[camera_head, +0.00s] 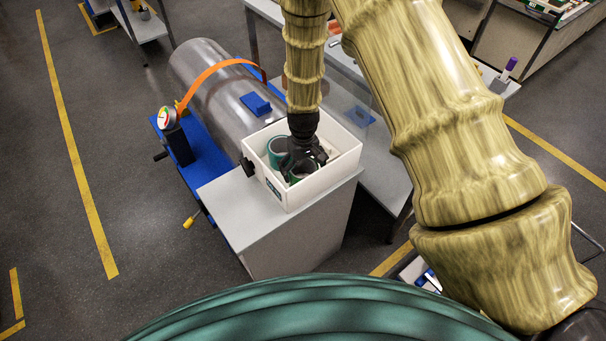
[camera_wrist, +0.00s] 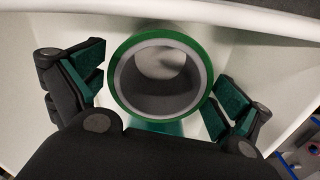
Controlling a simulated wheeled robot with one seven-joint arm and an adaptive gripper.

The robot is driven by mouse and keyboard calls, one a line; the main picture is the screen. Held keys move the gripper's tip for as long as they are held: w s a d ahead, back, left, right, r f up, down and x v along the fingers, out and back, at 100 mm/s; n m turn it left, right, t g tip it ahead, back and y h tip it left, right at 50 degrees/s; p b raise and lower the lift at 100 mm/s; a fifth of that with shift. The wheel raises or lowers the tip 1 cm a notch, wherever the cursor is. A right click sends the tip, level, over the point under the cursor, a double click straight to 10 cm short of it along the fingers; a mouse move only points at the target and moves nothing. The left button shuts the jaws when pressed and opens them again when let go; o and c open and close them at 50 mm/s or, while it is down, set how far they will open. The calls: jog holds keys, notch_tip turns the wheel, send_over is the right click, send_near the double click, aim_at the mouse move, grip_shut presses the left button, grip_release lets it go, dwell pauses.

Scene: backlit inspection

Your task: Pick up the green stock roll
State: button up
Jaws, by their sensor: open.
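A green stock roll with a pale hollow core (camera_wrist: 155,123) stands on end in the wrist view, its open end towards the camera. My gripper (camera_wrist: 155,92) is open, with one green-padded finger on each side of this roll. The left pad is close to its rim; contact cannot be told. In the head view my gripper (camera_head: 304,166) reaches down into a white bin (camera_head: 325,182) and partly covers a green roll (camera_head: 295,179) there. A second green roll (camera_head: 276,146) stands in the bin, just behind and left of my gripper.
The bin stands on a grey-topped cabinet (camera_head: 232,207). Behind it lies a large metal cylinder (camera_head: 205,80) with an orange strap on a blue stand. A gauge (camera_head: 167,117) stands to the left. The bin walls surround my fingers closely.

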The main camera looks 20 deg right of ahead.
jog(key=c, duration=1)
